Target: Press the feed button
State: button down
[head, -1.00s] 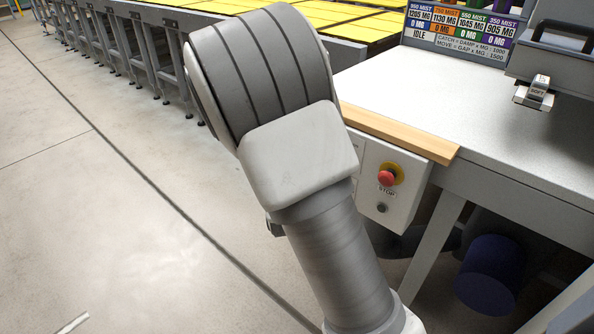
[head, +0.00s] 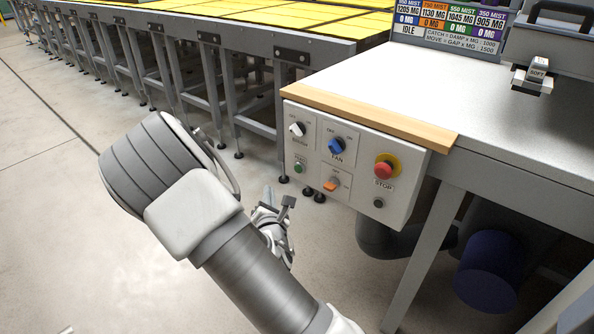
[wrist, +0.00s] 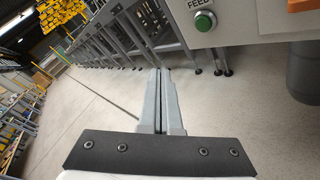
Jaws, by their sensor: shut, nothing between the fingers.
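The feed button is a small green round button (head: 299,168) at the lower left of the grey control panel (head: 400,207) under the bench's front edge. In the wrist view the green button (wrist: 204,21) shows close up at the upper right, with the word FEED above it. My gripper (wrist: 160,72) is shut and empty, its two fingers side by side. In the wrist picture the fingertips are below and left of the button, apart from it. In the head view my gripper (head: 288,203) is below and slightly left of the button, partly hidden by my arm.
The panel also bears a white knob (head: 297,129), a blue FAN knob (head: 336,146), an orange switch (head: 331,184) and a red STOP button (head: 384,169). A wooden strip (head: 370,117) edges the bench above. Grey table legs stand behind at left. Open floor lies left.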

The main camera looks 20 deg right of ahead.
aim_at(298, 169)
jog(key=w+d, duration=0.5)
jog(key=d, duration=0.2)
jog(key=shift+b, duration=0.35)
jog(key=shift+w+d, duration=0.1)
dwell(1.8)
jog(key=shift+w+d, duration=0.25)
jog(key=shift+d, duration=0.05)
